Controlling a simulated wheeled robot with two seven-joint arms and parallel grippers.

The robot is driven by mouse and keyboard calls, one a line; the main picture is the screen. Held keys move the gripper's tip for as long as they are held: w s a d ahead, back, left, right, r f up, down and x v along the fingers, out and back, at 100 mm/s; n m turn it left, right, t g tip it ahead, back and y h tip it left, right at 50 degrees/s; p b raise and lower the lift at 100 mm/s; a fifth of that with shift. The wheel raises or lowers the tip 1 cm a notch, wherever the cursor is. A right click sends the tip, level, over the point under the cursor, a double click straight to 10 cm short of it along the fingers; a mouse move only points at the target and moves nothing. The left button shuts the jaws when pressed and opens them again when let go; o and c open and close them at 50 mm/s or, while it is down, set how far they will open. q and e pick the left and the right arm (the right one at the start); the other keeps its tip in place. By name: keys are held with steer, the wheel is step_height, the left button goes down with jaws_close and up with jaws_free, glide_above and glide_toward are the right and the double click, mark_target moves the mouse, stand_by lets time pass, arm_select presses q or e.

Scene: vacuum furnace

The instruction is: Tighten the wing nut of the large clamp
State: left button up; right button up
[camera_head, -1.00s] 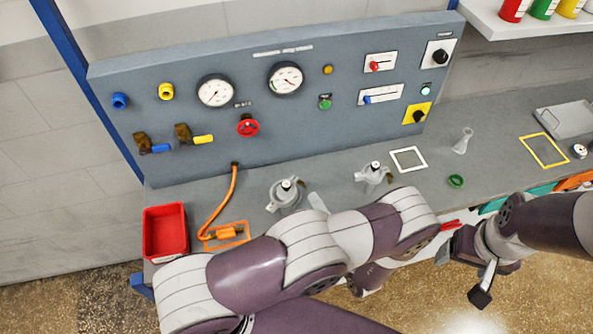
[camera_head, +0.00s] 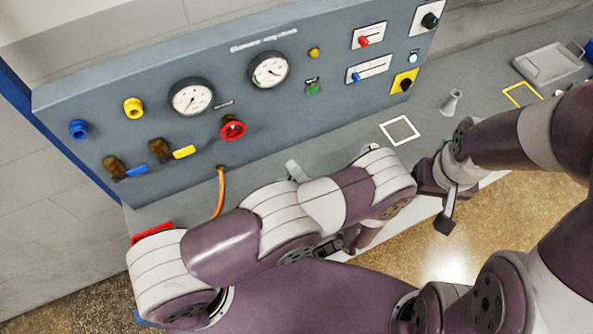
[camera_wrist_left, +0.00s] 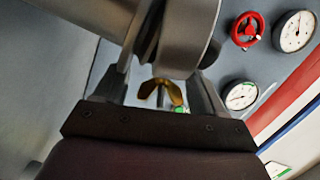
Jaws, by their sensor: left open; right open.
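In the left wrist view, a brass wing nut (camera_wrist_left: 168,93) shows between the fingers of my left gripper (camera_wrist_left: 160,88). A grey rounded metal body (camera_wrist_left: 186,42), apparently of a clamp, fills the top of that view beside the nut. My left gripper is open, its fingers on either side of the nut; I cannot tell whether they touch it. In the head view both clamps and the left fingertips are hidden behind my left arm. My right gripper (camera_head: 437,202) is open and empty near the bench's front edge.
The grey panel with gauges (camera_head: 191,97) and a red handwheel (camera_head: 232,128) stands behind the bench. An orange hose (camera_head: 219,194) and a red bin (camera_head: 152,232) are partly covered by my left arm. A white square outline (camera_head: 400,130) and a small flask (camera_head: 451,102) stay clear.

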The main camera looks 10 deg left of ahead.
arm_select(q)
steer(key=shift+s+d, duration=0.1)
steer(key=shift+c, duration=0.6)
steer(key=c, duration=0.9)
steer(key=shift+o, duration=0.2)
steer(key=n+y+b, duration=0.1)
steer(key=n+b, duration=0.2)
steer(key=shift+r, duration=0.1)
steer(key=o, duration=1)
